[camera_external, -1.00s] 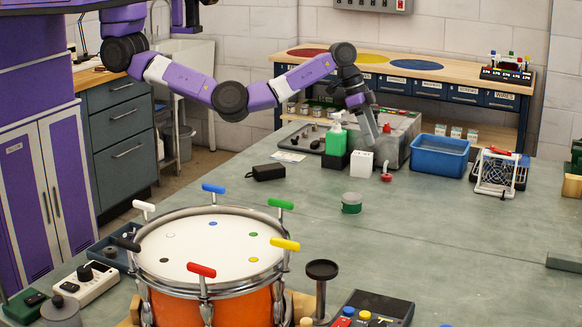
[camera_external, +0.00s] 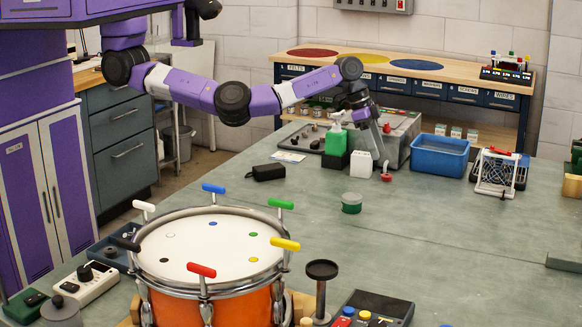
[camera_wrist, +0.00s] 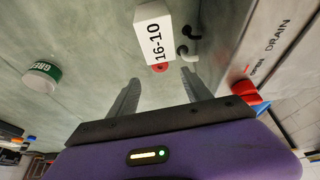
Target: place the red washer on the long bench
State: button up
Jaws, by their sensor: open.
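A small red piece (camera_external: 386,178), which looks like the red washer, lies low on the grey-green bench by the metal box, just right of a white block. In the wrist view a red round piece (camera_wrist: 160,68) shows at the foot of the white block marked 16-10 (camera_wrist: 154,35), partly hidden by it. My gripper (camera_external: 379,156) points down close to the white block. In the wrist view my gripper (camera_wrist: 158,82) is open, its fingers apart with nothing held between them. I cannot tell its exact height above the red piece.
The long grey-green bench top (camera_external: 450,230) has free room in front. A green bottle (camera_external: 336,140), a red drain lever (camera_wrist: 245,92), a grey spout (camera_wrist: 186,42) and a blue tub (camera_external: 440,157) are near. A wood-topped bench (camera_external: 460,72) stands behind.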

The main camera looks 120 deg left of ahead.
aim_at(386, 175)
jog(key=shift+b+x, duration=0.35)
jog(key=shift+x, duration=3.35)
grip_shut()
